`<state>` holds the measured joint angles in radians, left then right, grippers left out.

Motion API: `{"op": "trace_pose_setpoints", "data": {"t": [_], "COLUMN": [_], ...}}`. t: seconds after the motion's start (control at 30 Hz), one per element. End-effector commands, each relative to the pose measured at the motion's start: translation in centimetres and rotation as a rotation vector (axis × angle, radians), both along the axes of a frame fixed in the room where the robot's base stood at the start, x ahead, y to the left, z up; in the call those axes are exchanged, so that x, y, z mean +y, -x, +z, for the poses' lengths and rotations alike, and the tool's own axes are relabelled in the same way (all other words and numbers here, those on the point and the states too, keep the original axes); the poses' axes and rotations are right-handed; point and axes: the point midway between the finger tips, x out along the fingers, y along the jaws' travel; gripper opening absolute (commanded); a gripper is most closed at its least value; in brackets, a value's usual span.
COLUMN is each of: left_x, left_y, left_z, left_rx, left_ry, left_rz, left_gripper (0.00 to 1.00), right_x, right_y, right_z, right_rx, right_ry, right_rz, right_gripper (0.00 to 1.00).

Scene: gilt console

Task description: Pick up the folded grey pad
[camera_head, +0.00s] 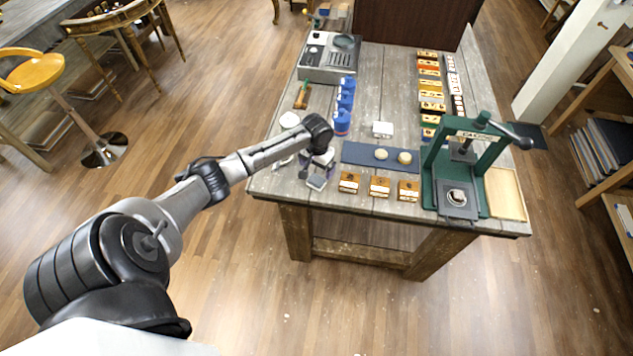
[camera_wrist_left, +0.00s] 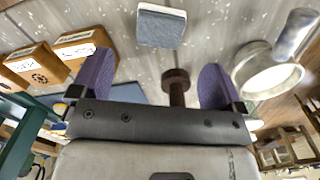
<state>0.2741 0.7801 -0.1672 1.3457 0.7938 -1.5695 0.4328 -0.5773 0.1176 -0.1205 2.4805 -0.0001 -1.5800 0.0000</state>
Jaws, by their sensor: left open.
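The folded grey pad (camera_head: 317,183) lies on the grey wooden table near its front left edge. In the left wrist view the pad (camera_wrist_left: 161,27) shows at the top middle, with a blue-grey top and a pale edge. My left gripper (camera_head: 318,162) hangs over the table just behind the pad, partly hidden by its own wrist in the head view. In the left wrist view its two purple fingers (camera_wrist_left: 157,62) are spread apart and empty, and the pad lies beyond their tips. My right gripper is in neither view.
Three wooden boxes (camera_head: 379,187) stand right of the pad. A dark mat (camera_head: 360,154) with two round pale pieces lies behind them, and a green press (camera_head: 436,170) stands farther right. A pale ring-shaped dish (camera_wrist_left: 268,72) and a brown knob (camera_wrist_left: 176,84) are near the fingers.

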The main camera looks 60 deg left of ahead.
Motion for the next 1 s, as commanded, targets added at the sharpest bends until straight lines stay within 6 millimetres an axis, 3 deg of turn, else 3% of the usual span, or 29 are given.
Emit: {"op": "trace_pose_setpoints", "data": {"t": [0.27, 0.63, 1.0], "left_x": [-0.1, -0.3, -0.3], "left_y": [0.1, 0.4, 0.4], "left_z": [-1.5, -5.8, -6.3], "left_rx": [0.001, 0.000, -0.001], "left_ry": [0.000, -0.001, -0.002], "left_rz": [-0.001, 0.000, -0.002], "left_gripper": [0.94, 0.94, 0.92], "right_x": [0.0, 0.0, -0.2], "right_y": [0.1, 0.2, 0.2], "right_z": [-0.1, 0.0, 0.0], "right_rx": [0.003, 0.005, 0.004], "right_ry": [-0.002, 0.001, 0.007], "right_rz": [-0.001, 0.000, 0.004], "right_gripper": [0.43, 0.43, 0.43]}}
